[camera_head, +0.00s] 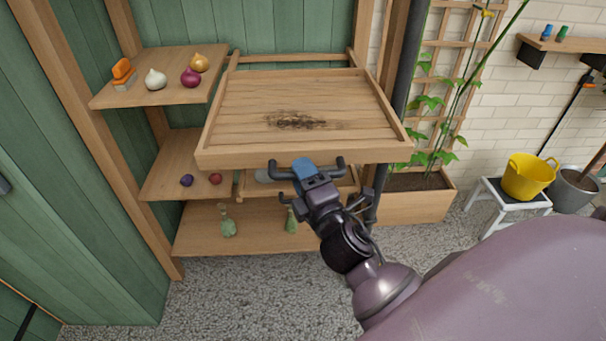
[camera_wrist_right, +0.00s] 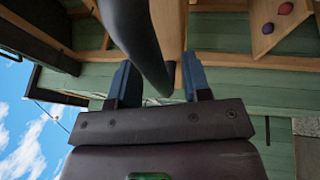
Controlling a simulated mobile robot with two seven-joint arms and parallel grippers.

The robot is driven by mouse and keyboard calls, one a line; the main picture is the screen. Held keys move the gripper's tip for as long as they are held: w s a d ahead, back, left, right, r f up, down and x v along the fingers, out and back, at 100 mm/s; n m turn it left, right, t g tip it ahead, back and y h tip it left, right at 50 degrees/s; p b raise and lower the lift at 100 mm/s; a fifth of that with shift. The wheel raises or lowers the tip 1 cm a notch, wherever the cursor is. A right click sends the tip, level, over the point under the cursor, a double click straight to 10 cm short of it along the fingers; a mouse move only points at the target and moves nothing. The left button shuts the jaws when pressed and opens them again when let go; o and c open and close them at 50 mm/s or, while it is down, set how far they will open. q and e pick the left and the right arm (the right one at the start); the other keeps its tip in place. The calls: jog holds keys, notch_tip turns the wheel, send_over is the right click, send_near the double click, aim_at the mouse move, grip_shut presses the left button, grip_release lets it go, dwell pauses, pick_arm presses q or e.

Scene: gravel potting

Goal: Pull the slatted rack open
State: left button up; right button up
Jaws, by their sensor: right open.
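A wooden tray-like rack (camera_head: 300,95) with boards across it and a raised rim stands out toward me, with dark soil on it. A dark bar handle (camera_head: 281,174) shows at its front lower edge; which wooden piece carries it is hard to tell. My right gripper (camera_head: 304,170) is at the middle of this bar, its blue fingers hiding part of it. In the wrist view, my right gripper (camera_wrist_right: 157,75) is open, with the dark handle (camera_wrist_right: 135,40) passing between its fingers. Contact is unclear. My left gripper is out of view.
Left shelves (camera_head: 135,88) hold onions and an orange item. A lower wooden piece (camera_head: 340,187) lies partly hidden below the rack. Green bottles stand on the bottom shelf (camera_head: 258,240). A planter (camera_head: 425,205) and a stool (camera_head: 492,190) with a yellow bucket (camera_head: 528,178) are right.

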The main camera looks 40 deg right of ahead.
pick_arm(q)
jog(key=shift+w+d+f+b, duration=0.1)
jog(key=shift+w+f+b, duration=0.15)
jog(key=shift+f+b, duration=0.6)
pick_arm(e)
jog(key=v, duration=1)
jog(key=shift+s, duration=0.35)
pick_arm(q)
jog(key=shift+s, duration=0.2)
pick_arm(e)
jog(key=shift+m, duration=0.3)
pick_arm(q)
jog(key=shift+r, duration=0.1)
pick_arm(e)
jog(key=s+f+m+g+y, duration=0.1)
jog(key=f+m+g, duration=0.3)
jog(key=f, duration=0.9)
jog(key=s+f+m+g+y, duration=0.2)
jog(key=s+f+m+g, duration=0.2)
jog(key=f+m, duration=0.7)
jog(key=shift+s+d+f+m+g, duration=0.3)
jog(key=shift+f+g, duration=0.1)
jog(key=shift+f, duration=0.45)
